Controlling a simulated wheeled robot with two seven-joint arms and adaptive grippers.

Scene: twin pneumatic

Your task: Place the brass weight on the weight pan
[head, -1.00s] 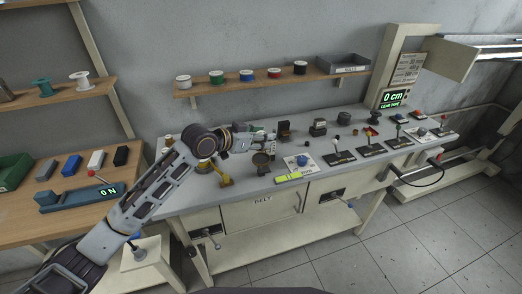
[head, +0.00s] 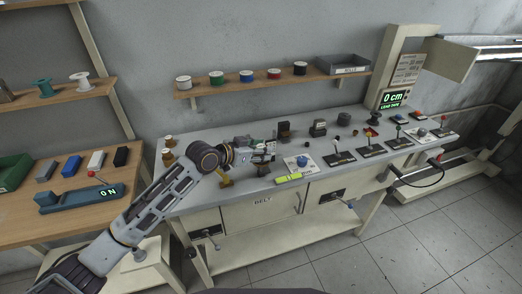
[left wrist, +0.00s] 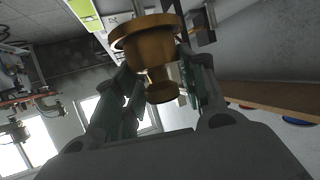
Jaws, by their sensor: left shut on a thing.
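The brass weight (left wrist: 148,40) shows large in the left wrist view, with a wide stepped body and a narrower neck and knob towards my gripper. My left gripper (left wrist: 158,78) is shut on it, with green-grey fingers on both sides of the knob end. In the head view my left gripper (head: 264,150) is over the left half of the grey bench; the weight cannot be made out there. The weight pan cannot be made out, and the gripper and forearm cover that part of the bench. My right gripper is not in view.
A spool shelf (head: 262,85) hangs above.

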